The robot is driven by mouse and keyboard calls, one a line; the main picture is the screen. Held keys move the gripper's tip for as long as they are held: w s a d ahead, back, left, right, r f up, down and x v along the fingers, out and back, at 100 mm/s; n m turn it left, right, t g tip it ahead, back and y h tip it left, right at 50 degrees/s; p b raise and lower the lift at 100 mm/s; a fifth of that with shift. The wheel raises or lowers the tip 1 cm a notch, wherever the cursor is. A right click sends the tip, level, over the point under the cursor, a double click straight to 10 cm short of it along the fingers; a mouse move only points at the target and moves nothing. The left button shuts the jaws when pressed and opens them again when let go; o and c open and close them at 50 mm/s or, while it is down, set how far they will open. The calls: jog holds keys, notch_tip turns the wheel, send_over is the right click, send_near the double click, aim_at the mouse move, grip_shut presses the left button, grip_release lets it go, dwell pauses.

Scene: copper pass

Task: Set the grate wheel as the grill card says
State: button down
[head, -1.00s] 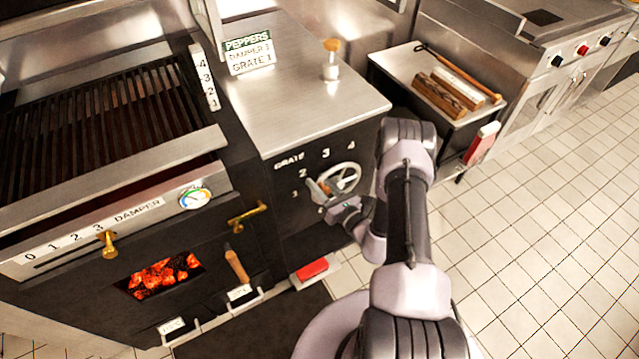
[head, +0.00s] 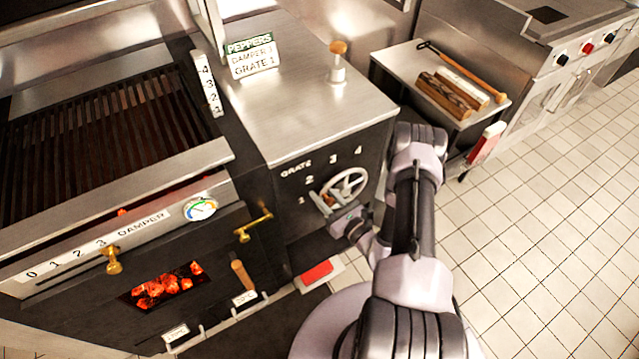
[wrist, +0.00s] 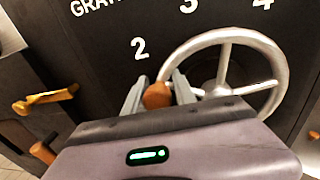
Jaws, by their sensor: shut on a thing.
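The grate wheel (head: 357,178) is a silver spoked hand wheel on the dark cabinet front, ringed by the numbers 1 to 4. It also shows in the wrist view (wrist: 283,77). My gripper (head: 325,203) is shut on the wheel's orange-brown handle knob (wrist: 157,95), at the wheel's left rim. The knob lies on the side of the 1, below the 2. The grill card (head: 252,58) stands on the steel counter; it reads PEPPERS, DAMPER with a digit hard to read, and GRATE 1. My gripper hides part of the rim.
The charcoal grill (head: 90,140) is at left, with a brass damper knob (head: 112,262) near 3 and glowing coals below. A brass handle (head: 253,228) juts out left of the wheel. A log cart (head: 395,62) stands at back right. Tiled floor at right is clear.

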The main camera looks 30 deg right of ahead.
jog(key=f+n, duration=0.1)
jog(key=a+f+n, duration=0.1)
jog(key=n, duration=0.1)
jog(key=shift+a+f+n+g, duration=0.2)
jog(key=shift+f+n+g, duration=0.1)
jog(key=shift+f+n, duration=0.85)
jog(key=shift+s+r, duration=0.1)
jog(key=c, duration=1.1)
grip_release()
jog(key=shift+r, duration=0.1)
jog(key=shift+d, duration=0.15)
